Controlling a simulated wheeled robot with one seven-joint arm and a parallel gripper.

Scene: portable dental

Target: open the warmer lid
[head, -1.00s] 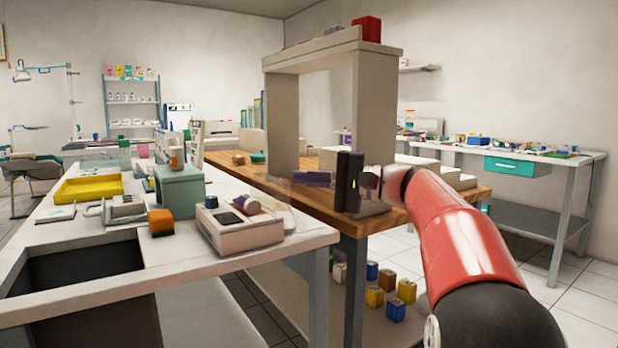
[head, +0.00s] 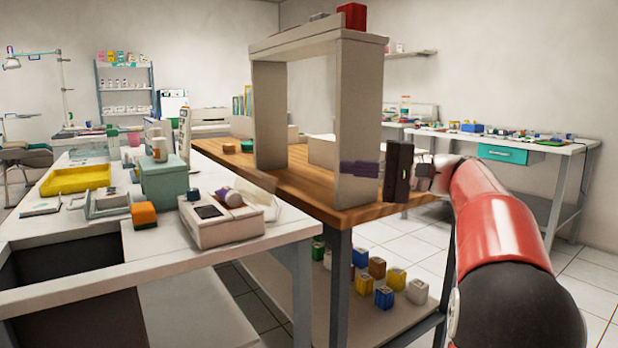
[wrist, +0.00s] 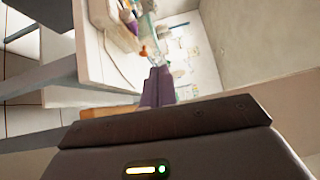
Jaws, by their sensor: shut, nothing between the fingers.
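A white device (head: 221,230) with a dark display, which looks like the warmer, stands at the right end of the white counter. A clear panel (head: 258,184), perhaps its lid, slants up behind it; I cannot tell for sure how far it is open. A white and purple item (head: 229,197) lies on top of the device.
The pale shelf frame (head: 357,120) stands on a wooden table (head: 300,190) behind the counter. A teal box (head: 164,184) and an orange block (head: 144,215) stand left of the device. A yellow tray (head: 76,180) lies farther left. Floor shows at the right.

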